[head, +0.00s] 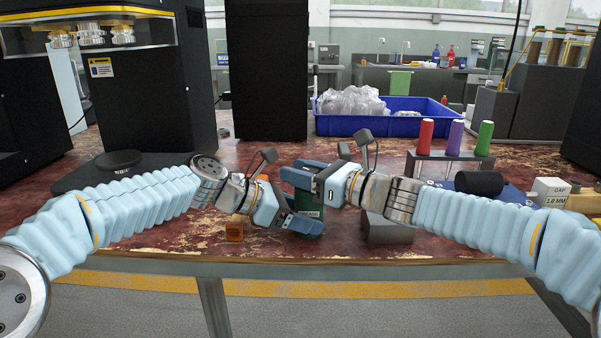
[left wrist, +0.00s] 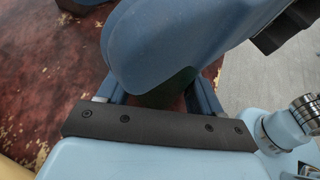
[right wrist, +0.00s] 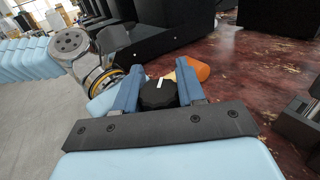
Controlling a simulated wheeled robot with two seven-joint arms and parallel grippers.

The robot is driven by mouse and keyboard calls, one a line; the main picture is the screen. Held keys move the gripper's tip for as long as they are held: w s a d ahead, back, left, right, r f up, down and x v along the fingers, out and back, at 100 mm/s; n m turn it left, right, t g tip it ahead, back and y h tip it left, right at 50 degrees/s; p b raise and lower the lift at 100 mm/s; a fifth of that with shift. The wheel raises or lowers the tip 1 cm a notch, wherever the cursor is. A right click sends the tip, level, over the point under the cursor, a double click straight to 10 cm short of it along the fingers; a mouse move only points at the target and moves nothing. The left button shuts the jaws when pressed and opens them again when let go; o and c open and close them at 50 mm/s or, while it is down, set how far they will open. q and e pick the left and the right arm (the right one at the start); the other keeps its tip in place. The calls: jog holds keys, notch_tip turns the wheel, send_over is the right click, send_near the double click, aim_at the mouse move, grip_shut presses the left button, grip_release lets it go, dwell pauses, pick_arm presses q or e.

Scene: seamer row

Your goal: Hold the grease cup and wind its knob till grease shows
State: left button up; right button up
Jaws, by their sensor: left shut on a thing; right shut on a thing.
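The green grease cup (head: 309,212), with a label on its front, is above the table near its front edge. My left gripper (head: 304,222) is shut on its body from the left. In the left wrist view a dark green part of the cup (left wrist: 168,90) shows between the fingers. My right gripper (head: 300,178) comes in from the right, just above the left one, and is shut on the black knob (right wrist: 158,94). The knob has a white mark on top, seen in the right wrist view. The fingers hide much of the cup, and I see no grease.
An orange thing (head: 235,229) stands left of the cup near the table edge. A grey block (head: 390,232) is under my right wrist. A rack (head: 430,166) with red, purple and green pieces stands right. A blue crate (head: 400,126) of clear bags is behind.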

jog(key=m+t+h, duration=0.1)
jog(key=t, duration=0.1)
jog(key=m+t+h, duration=0.1)
jog(key=m, duration=0.1)
jog(key=shift+w+d+r+t+h, duration=0.1)
jog(key=shift+w+t+h, duration=0.05)
jog(key=shift+t+h, duration=0.25)
jog(key=shift+d+m+t+h, duration=0.1)
jog(key=shift+m+t+h, duration=0.3)
jog(key=shift+t+h, duration=0.15)
jog(key=shift+w, duration=0.1)
jog(key=o, duration=1)
jog(key=v, duration=1.2)
